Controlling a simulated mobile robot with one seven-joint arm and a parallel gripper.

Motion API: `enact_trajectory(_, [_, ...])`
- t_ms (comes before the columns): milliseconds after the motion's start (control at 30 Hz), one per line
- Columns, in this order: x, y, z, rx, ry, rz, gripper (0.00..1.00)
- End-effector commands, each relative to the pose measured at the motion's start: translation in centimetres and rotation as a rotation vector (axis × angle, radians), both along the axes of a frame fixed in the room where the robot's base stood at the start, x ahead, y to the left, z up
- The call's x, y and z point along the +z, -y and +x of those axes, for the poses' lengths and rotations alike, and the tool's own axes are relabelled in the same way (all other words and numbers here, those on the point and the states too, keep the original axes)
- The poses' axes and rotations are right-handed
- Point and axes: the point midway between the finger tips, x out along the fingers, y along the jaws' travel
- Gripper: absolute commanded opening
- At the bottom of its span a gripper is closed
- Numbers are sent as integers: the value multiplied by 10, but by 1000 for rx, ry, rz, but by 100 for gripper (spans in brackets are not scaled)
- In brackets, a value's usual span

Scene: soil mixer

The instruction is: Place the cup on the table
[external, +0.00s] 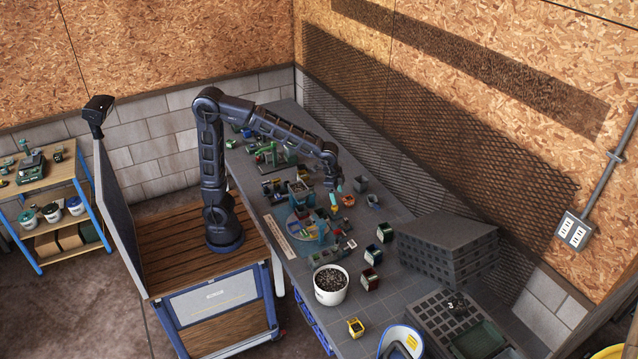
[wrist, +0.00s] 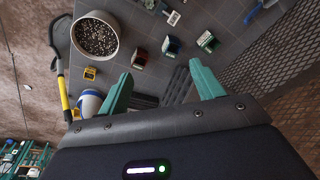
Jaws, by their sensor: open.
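My gripper (external: 336,194) hangs over the middle of the long grey table (external: 318,342). In the wrist view its two teal fingers (wrist: 162,88) are spread with nothing between them. Grey cups (external: 361,184) stand just right of my gripper. I cannot tell which cup the task names.
A white bucket of dark gravel (external: 330,285) stands near the table's front edge. Stacked grey crates (external: 447,246) and a dark tray (external: 462,322) fill the right end. Small machines and parts crowd the table around my gripper. A mesh wall (external: 420,130) runs behind.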

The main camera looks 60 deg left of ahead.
Motion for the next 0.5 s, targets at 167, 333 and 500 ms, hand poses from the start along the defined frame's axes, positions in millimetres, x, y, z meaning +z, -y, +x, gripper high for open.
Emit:
enact_trajectory(167, [28, -74, -21, 140, 30, -28, 66])
enact_trajectory(333, [44, -135, -50, 269, 56, -53, 66])
enact_trajectory(500, [53, -190, -86, 399, 83, -77, 66])
